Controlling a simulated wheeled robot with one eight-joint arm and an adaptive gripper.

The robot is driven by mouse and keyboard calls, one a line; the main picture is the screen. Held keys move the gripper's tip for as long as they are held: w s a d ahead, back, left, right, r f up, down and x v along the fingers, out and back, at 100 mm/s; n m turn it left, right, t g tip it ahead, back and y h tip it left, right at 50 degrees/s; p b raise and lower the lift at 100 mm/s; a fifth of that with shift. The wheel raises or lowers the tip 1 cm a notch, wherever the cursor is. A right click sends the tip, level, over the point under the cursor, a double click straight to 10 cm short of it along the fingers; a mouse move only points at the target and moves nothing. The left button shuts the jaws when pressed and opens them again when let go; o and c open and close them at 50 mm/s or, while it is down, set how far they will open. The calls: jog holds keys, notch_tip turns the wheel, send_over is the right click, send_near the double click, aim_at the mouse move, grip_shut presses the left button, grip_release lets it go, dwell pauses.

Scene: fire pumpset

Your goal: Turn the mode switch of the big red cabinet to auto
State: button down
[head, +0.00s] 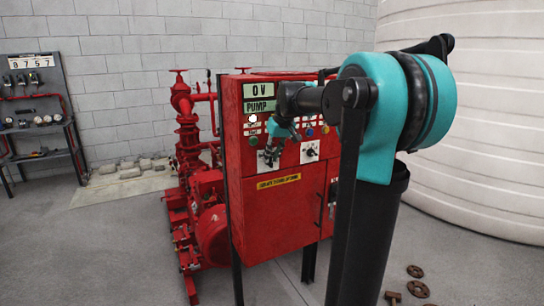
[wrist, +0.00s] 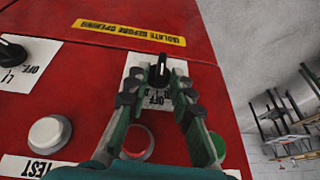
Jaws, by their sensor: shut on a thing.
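The big red cabinet (head: 285,222) stands in the middle of the head view. It has a 0 V display (head: 261,89) and a green PUMP label. My gripper (head: 270,156) is at its front, over the left of two knobs on white plates. In the wrist view the panel appears upside down, and my gripper (wrist: 158,78) is shut on that black knob (wrist: 158,72). The knob's white plate (wrist: 133,66) shows OFF lettering, partly hidden by the fingers. I cannot clearly tell where the knob points.
A second knob (head: 310,152) sits to the right on the cabinet; it shows at left in the wrist view (wrist: 10,50). A white TEST button (wrist: 50,132) and lit buttons are close to my fingers. Red pump pipework (head: 187,140) stands left; a white tank (head: 470,120) is right.

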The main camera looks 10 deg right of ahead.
jog(key=shift+w+d+f+m+g+y, duration=0.15)
jog(key=shift+d+m+g+y, duration=0.15)
jog(key=shift+y, duration=0.95)
jog(key=shift+w+d+f+m+g+y, duration=0.1)
jog(key=shift+d+f+m+g+y, duration=0.2)
jog(key=shift+y, duration=1)
jog(key=shift+w+d+f+m+g+y, duration=0.15)
jog(key=shift+d+g+y, duration=0.25)
jog(key=shift+y, duration=0.85)
jog(key=shift+s+r, duration=0.1)
jog(key=c, duration=1.6)
grip_release()
jog(key=shift+c, duration=0.2)
jog(key=v, duration=1.2)
